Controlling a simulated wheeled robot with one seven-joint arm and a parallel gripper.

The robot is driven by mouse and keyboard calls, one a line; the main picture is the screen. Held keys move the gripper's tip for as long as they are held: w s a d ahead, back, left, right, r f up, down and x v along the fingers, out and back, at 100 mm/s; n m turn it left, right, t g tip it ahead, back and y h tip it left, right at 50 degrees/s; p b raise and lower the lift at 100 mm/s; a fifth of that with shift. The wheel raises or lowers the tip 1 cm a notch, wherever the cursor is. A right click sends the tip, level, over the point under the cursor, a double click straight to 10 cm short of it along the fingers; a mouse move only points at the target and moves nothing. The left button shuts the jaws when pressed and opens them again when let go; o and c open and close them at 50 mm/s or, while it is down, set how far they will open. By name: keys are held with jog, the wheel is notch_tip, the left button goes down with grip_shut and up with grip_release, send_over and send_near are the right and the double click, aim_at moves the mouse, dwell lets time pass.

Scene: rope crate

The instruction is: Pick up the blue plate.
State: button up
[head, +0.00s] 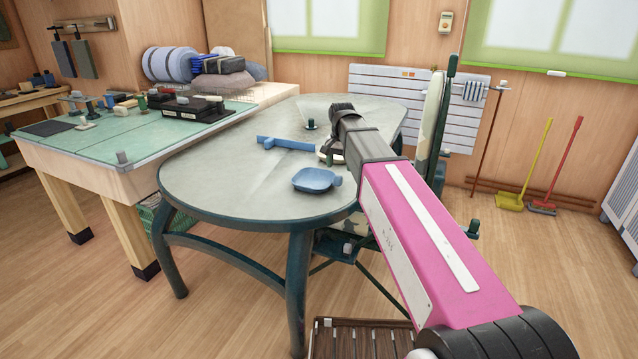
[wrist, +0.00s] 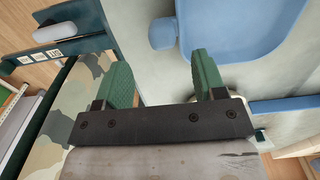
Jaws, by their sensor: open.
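The blue plate (head: 316,180) is a shallow dish with a small tab on its right side. It lies flat on the grey oval table (head: 225,195), near the table's front right edge. In the wrist view the plate (wrist: 245,25) fills the top right, its tab (wrist: 162,34) pointing left. My gripper (wrist: 158,68) has its green fingers spread, with nothing between them. The fingertips are just short of the tab in that view, apart from the plate. In the head view my arm hides most of the gripper, which is behind the plate.
A blue T-shaped piece (head: 285,143) lies behind the plate, with a small dark-based item (head: 310,125) farther back. A chair with a camouflage seat (wrist: 60,120) stands at the table's right edge. The table's front left is clear. A cluttered workbench (head: 85,150) stands left.

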aim_at(338, 176)
jog(key=shift+s+a+f, duration=0.1)
jog(key=shift+f, duration=1.3)
jog(key=shift+a+f, duration=0.1)
jog(key=shift+f, duration=1.25)
jog(key=shift+c, duration=0.3)
grip_shut()
